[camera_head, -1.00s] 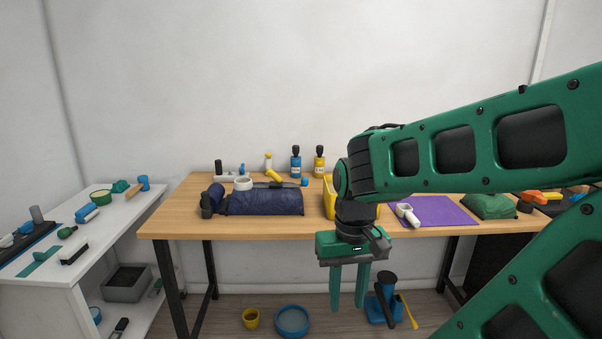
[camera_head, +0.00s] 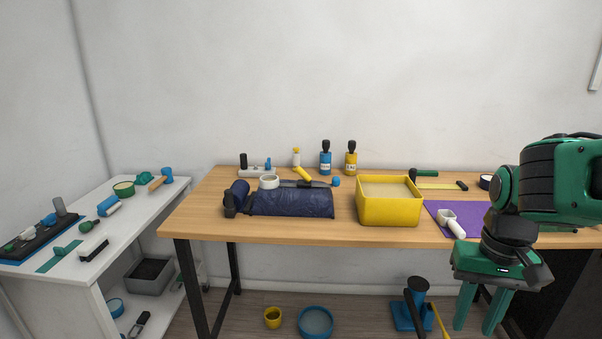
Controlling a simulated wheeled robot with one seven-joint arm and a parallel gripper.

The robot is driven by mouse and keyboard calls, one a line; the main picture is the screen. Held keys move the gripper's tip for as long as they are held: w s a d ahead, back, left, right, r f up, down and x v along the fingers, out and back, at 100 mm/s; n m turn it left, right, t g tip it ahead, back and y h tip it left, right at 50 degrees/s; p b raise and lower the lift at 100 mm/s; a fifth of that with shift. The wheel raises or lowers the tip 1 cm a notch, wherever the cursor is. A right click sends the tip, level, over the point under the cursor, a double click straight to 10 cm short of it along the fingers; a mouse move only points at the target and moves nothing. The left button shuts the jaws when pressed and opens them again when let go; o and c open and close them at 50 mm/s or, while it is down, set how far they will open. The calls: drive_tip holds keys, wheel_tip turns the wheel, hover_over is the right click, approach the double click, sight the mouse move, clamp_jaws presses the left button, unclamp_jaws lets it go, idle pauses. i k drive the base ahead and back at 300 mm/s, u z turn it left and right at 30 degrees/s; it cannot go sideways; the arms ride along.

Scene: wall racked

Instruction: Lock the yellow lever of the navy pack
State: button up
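The navy pack (camera_head: 291,203) lies on the wooden table, left of its middle. The yellow lever (camera_head: 303,174) sticks up at a slant at the pack's back edge, beside a dark strip; its exact joint is too small to make out. A white ring (camera_head: 269,182) sits at the back left of the pack. My gripper (camera_head: 478,314) hangs in front of the table at the right, fingers pointing down. Its fingers are apart with nothing between them. It is far to the right of the pack and lower than the tabletop.
A yellow bin (camera_head: 389,212) stands right of the pack. A white scoop (camera_head: 452,223) lies on a purple mat (camera_head: 474,232). A blue bottle (camera_head: 325,160) and a yellow bottle (camera_head: 351,160) stand behind. A white side table (camera_head: 60,262) is at the left.

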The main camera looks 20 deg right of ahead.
sight(298, 168)
drive_tip(key=z, duration=0.05)
drive_tip(key=i, duration=1)
drive_tip(key=u, duration=0.05)
